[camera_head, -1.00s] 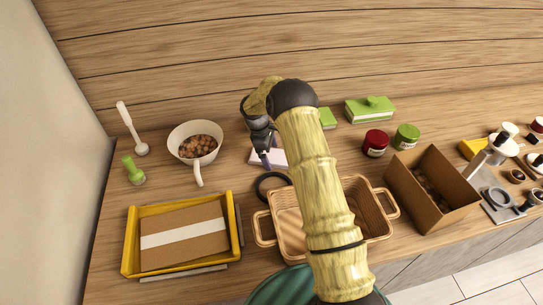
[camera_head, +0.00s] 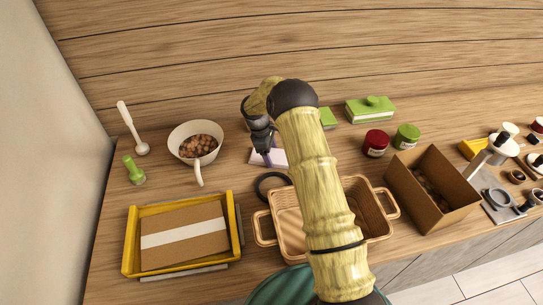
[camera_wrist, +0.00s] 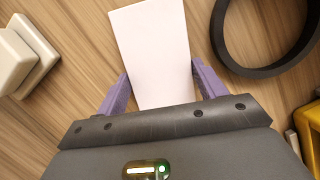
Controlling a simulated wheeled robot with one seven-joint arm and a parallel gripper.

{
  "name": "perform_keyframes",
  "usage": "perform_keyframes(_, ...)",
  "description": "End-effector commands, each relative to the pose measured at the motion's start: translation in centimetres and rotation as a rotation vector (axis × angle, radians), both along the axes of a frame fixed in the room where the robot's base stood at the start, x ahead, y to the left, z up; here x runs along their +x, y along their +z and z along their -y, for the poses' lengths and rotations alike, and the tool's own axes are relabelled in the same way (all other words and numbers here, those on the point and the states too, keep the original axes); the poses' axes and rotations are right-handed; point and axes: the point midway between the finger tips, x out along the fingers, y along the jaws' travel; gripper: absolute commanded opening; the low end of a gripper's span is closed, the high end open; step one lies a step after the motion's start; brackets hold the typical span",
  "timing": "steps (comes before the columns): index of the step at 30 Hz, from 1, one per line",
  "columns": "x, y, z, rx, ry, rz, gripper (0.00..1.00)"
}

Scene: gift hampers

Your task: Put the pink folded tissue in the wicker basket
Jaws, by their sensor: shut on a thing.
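The pale pink folded tissue (camera_wrist: 152,48) lies between the two purple fingers of my gripper (camera_wrist: 158,88) in the wrist view. My gripper is shut on it across its width. In the head view the tissue (camera_head: 279,157) shows as a pale patch at the tip of my gripper (camera_head: 266,157), behind the basket; I cannot tell whether it touches the table. The wicker basket (camera_head: 264,228) stands at the front middle with a handle at each side. My arm hides its middle, and the part of its inside that shows looks empty.
A black ring (camera_head: 262,190) lies between the tissue and the basket; it also shows in the wrist view (camera_wrist: 228,50). A yellow tray (camera_head: 131,245) with a brown box is at left. A white bowl (camera_head: 178,135) stands behind it. An open cardboard box (camera_head: 452,213) is right of the basket.

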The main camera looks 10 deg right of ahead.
Motion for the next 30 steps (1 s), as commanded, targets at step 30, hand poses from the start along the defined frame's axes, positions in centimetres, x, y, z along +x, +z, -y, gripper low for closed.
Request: perform_keyframes(30,0.0,10.0,0.0,0.001,0.000,-0.001,0.45)
